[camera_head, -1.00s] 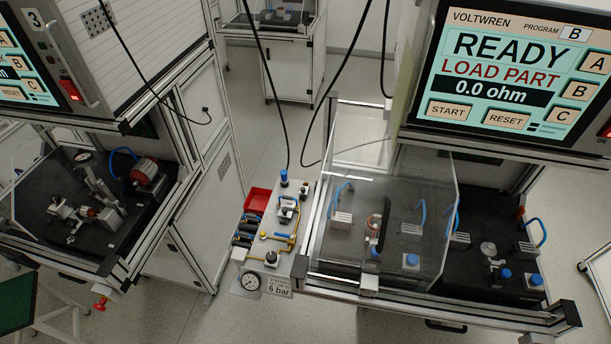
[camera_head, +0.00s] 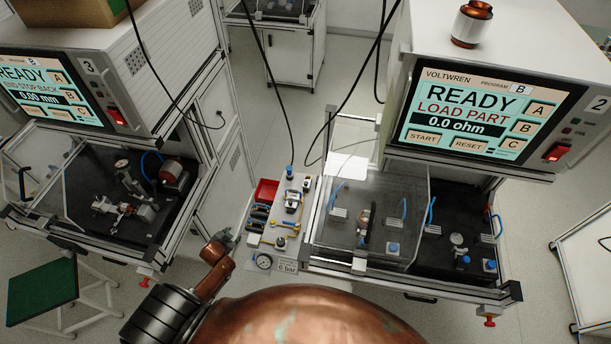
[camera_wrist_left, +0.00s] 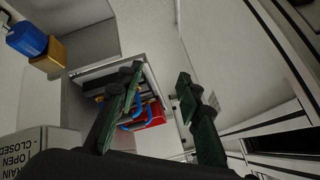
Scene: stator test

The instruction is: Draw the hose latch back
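The air panel (camera_head: 270,238) stands between the two machines. It carries yellow pipes, blue-handled parts, a gauge (camera_head: 264,262) and a "6 bar" label. The hose latch cannot be told apart for sure among these small parts. My left gripper (camera_head: 236,236) is at the panel's left edge. In the left wrist view its two dark green fingers (camera_wrist_left: 160,78) are apart with nothing held between them. Beyond them show blue handles (camera_wrist_left: 133,122) on dark parts, partly hidden by the left finger, and a red bin (camera_wrist_left: 155,114). My right gripper is not in view.
A blue cap on a brass body (camera_wrist_left: 45,58) and a sign reading "CLOSED, OPEN, DRAIN" (camera_wrist_left: 32,150) are at the left in the wrist view. Machine 3 (camera_head: 185,75) stands left and machine 2 (camera_head: 570,120) right. Floor shows behind the panel.

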